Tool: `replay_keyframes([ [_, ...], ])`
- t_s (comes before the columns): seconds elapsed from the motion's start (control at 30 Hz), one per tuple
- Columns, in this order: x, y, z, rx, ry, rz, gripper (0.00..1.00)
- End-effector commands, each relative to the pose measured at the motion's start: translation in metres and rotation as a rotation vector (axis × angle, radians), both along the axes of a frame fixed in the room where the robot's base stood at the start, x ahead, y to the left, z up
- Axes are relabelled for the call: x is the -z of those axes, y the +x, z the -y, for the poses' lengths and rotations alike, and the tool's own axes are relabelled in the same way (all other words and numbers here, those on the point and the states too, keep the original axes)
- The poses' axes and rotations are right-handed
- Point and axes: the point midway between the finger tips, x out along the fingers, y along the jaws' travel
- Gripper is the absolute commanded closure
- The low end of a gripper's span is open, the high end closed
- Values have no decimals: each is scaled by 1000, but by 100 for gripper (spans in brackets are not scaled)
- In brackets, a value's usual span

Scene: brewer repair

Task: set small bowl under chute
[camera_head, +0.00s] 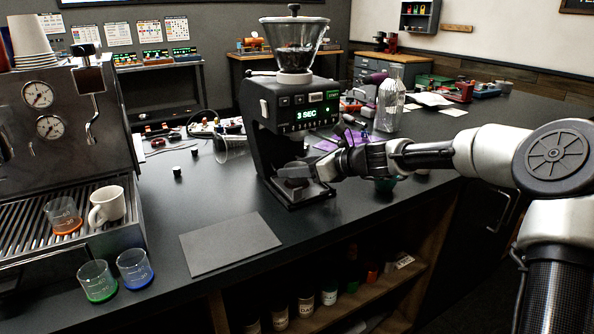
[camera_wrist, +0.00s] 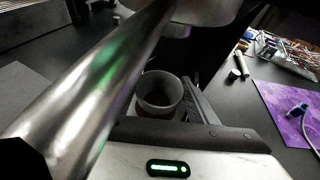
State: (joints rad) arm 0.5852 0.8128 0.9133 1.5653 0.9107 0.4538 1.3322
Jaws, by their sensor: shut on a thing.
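The black grinder (camera_head: 290,115) stands on the counter, with a clear hopper of beans on top and a lit green display. My gripper (camera_head: 312,174) reaches in from the right, low at the grinder's front, just above its base tray (camera_head: 302,197). It is shut on the small bowl (camera_head: 293,171), a dark round cup that is partly hidden by the fingers. In the wrist view the small bowl (camera_wrist: 160,95) shows its open rim beside a dark finger. A large shiny metal part crosses that view, and the chute's outlet is not clear to me.
A grey mat (camera_head: 230,243) lies flat at the front. An espresso machine (camera_head: 60,130) with cups fills the left. Counter between is mostly clear.

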Motion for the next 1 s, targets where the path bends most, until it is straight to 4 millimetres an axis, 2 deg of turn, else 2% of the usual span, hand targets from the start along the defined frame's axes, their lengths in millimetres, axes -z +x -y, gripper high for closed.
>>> replay_keyframes([
  [0.17,0,0,0,-1,-1,2,75],
  [0.2,0,0,0,-1,-1,2,45],
  [0.23,0,0,0,-1,-1,2,40],
  [0.53,-1,-1,1,-1,-1,2,39],
  [0.63,-4,-3,7,2,-2,2,39],
  [0.77,-13,-13,23,3,-3,2,39],
  [1.0,-33,-40,63,4,-4,2,39],
])
